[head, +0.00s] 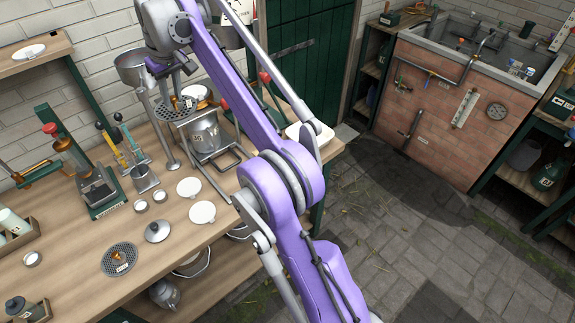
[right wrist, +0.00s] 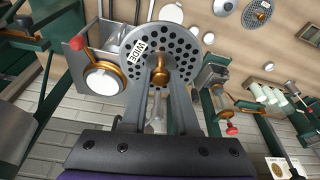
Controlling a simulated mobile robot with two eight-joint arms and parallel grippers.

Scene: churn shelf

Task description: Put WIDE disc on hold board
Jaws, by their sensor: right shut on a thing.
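My right gripper (head: 178,88) is shut on the brass knob of a round, perforated grey metal disc. In the right wrist view the disc (right wrist: 184,47) carries a label reading WIDE, and the fingers (right wrist: 160,78) close around its knob. In the head view the held disc (head: 170,110) is level or nearly so, near the steel can marked 36; I cannot tell the exact gap. No board labelled hold can be made out. My left gripper is not in view.
The steel can (head: 205,135) and a funnel (head: 130,62) stand near the held disc. A brick sink (head: 450,110) is at right.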

